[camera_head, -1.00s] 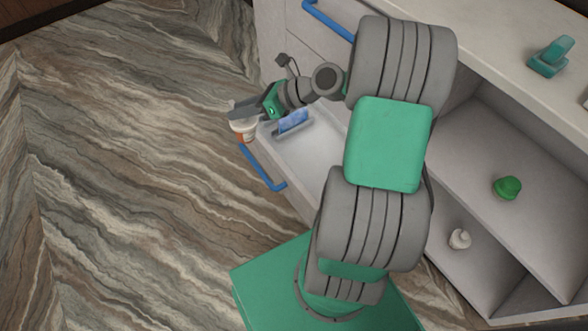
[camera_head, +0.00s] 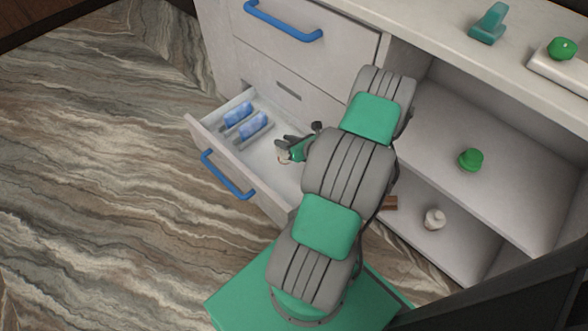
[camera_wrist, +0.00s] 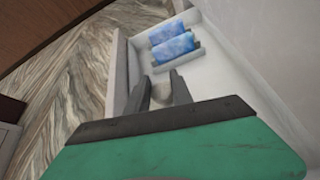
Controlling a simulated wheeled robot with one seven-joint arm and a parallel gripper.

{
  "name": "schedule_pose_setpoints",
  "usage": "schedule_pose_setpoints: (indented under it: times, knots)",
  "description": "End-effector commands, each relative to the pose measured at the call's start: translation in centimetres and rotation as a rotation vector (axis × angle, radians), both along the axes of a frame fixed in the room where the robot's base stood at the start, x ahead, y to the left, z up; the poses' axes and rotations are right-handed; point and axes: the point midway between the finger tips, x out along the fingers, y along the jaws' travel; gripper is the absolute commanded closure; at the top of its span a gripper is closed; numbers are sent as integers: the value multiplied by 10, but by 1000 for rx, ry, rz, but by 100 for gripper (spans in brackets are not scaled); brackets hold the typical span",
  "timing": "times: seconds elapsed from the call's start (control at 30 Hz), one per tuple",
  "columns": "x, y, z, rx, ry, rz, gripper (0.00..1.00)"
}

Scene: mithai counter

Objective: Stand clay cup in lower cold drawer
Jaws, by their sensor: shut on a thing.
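The clay cup (camera_head: 284,158) shows as a small pale shape, mostly hidden by my gripper (camera_head: 282,147). In the wrist view the cup (camera_wrist: 161,92) sits between the two fingers of my gripper (camera_wrist: 160,80), which is shut on it. The lower cold drawer (camera_head: 225,147) is pulled out, with a blue handle (camera_head: 227,175) on its front. The gripper and cup are over the drawer's inside, right of two blue packs. I cannot tell whether the cup touches the drawer floor.
The upper drawer (camera_head: 290,55) is shut. Open shelves at right hold a green item (camera_head: 471,159) and a whitish pot (camera_head: 433,219). A teal device (camera_head: 489,24) stands on the counter.

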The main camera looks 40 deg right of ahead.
Motion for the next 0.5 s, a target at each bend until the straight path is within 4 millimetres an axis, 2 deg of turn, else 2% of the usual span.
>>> schedule_pose_setpoints:
  times: [0.2,0.37,0.5]
  knots:
    - [-3,-2,-52,0,0,-10,100]
    - [-2,-3,-72,-1,0,-10,100]
    - [-2,-2,-97,0,0,-9,100]
